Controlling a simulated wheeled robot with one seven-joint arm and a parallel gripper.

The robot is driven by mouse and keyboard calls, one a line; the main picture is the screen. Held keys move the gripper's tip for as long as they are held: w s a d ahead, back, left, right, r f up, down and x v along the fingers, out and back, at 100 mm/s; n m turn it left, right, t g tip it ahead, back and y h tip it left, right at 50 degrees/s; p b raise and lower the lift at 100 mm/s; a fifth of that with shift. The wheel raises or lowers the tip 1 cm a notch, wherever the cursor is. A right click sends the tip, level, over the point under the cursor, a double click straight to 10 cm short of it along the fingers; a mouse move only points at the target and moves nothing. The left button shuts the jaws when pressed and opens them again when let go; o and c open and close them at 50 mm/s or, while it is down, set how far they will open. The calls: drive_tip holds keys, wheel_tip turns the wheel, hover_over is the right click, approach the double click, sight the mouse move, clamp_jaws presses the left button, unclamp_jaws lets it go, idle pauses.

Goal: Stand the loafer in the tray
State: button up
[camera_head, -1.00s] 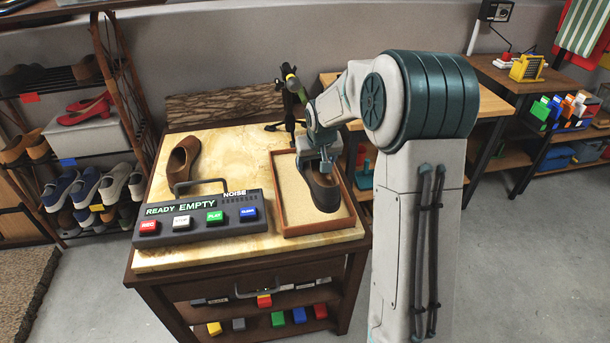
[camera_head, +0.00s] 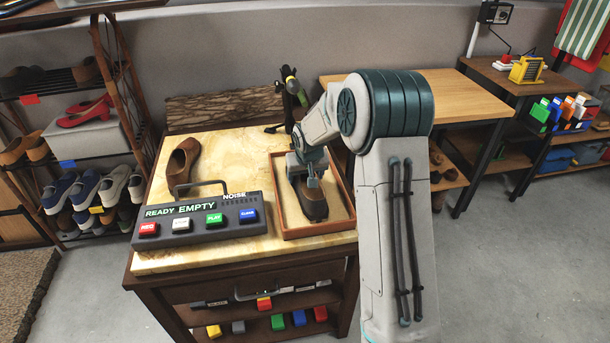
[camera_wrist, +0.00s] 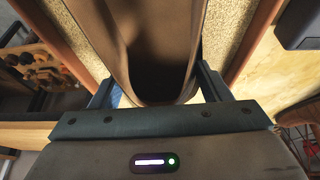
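A dark brown loafer (camera_head: 312,203) is inside the shallow red-brown tray (camera_head: 318,229), toe toward the tray's near edge. Whether its sole rests flat on the tray's pale floor cannot be told. My gripper (camera_head: 305,178) is over its heel end. In the wrist view the loafer (camera_wrist: 158,60) lies between the two fingers of my gripper (camera_wrist: 155,82), which appear shut on its sides; contact is partly hidden. A second, lighter brown loafer (camera_head: 182,160) lies on the table left of the tray, outside it.
A dark button box (camera_head: 200,217) with a handle stands on the table (camera_head: 236,160), close to the tray's left wall. A dark stand (camera_head: 290,100) and a bark-covered log (camera_head: 222,108) are behind. A shoe rack (camera_head: 85,140) is at the left, a wooden table (camera_head: 430,92) at the right.

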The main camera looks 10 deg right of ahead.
drive_tip(key=o, duration=0.4)
drive_tip(key=v, duration=1.2)
drive_tip(key=s+r+g, duration=0.2)
drive_tip(key=s+r, duration=0.1)
drive_tip(key=s, duration=2.9)
drive_tip(key=shift+s+a+r+p, duration=0.15)
drive_tip(key=shift+a+r+p, duration=0.1)
drive_tip(key=shift+p, duration=0.2)
